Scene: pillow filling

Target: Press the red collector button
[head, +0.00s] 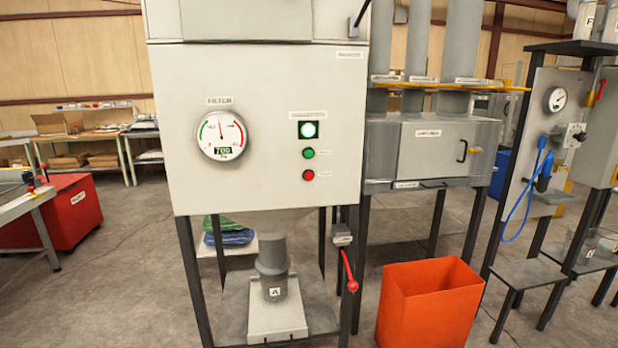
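A red round button (309,175) sits on the front of a light grey cabinet (260,90), in the head view. A green button (308,153) is right above it. Above both, a square indicator lamp (308,129) glows green-white. A round gauge (222,136) with a digital readout is to the left on the same panel. The small labels beside the buttons are too blurred to read. Neither of my grippers is in view, and nothing covers the red button.
Under the cabinet, a grey canister (272,268) marked A stands on a light plate, with a red-handled lever (350,284) at right. An open orange bin (430,305) stands on the floor to the right. A red bin (70,211) is at far left.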

